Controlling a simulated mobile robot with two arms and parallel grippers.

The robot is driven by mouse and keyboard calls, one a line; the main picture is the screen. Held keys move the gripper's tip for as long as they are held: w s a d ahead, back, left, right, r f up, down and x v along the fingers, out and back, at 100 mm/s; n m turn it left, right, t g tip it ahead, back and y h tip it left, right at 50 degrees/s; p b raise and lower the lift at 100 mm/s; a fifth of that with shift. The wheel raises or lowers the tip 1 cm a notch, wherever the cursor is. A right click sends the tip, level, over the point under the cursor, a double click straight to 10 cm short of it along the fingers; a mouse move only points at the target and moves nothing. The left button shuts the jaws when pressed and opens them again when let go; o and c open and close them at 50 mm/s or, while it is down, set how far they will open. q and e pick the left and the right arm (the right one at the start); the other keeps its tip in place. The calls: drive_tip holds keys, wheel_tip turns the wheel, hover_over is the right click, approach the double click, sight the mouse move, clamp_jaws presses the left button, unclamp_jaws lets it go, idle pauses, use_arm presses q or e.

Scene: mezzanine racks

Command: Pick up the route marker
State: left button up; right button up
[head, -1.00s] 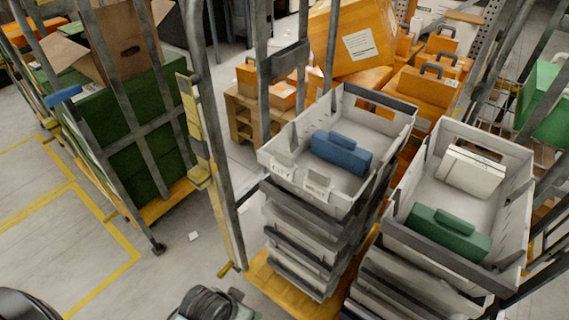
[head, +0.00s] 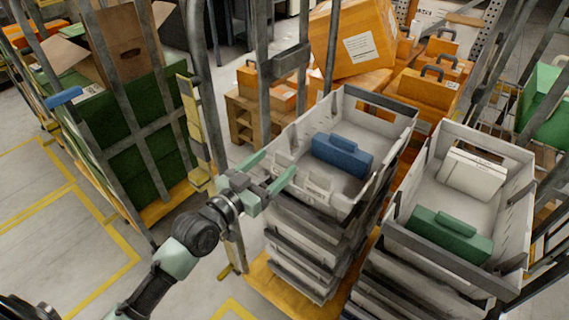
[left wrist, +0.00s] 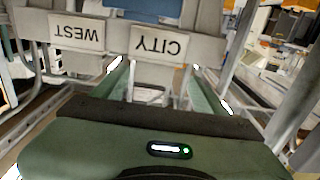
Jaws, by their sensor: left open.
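Two white cards, one reading WEST (left wrist: 76,33) and one reading CITY (left wrist: 158,42), sit on the front wall of the near grey tote (head: 390,105). They appear upside down in the left wrist view. I cannot tell which card, if either, is the route marker. My left gripper (head: 279,167) is open and empty at the tote's front left rim. My right gripper is not in view.
A blue case (head: 342,156) lies in the near tote. The right tote (head: 517,190) holds a green case (head: 448,236) and a white box (head: 472,174). Grey metal posts (head: 205,90) stand close left of my arm. Orange cases (head: 430,85) are stacked behind.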

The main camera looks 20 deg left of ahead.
use_arm(q)
drive_tip(key=p+x, duration=0.1)
drive_tip(key=x, duration=0.6)
drive_tip(key=shift+s+d, duration=0.2)
drive_tip(key=shift+d, duration=0.2)
drive_tip(key=c, duration=1.4)
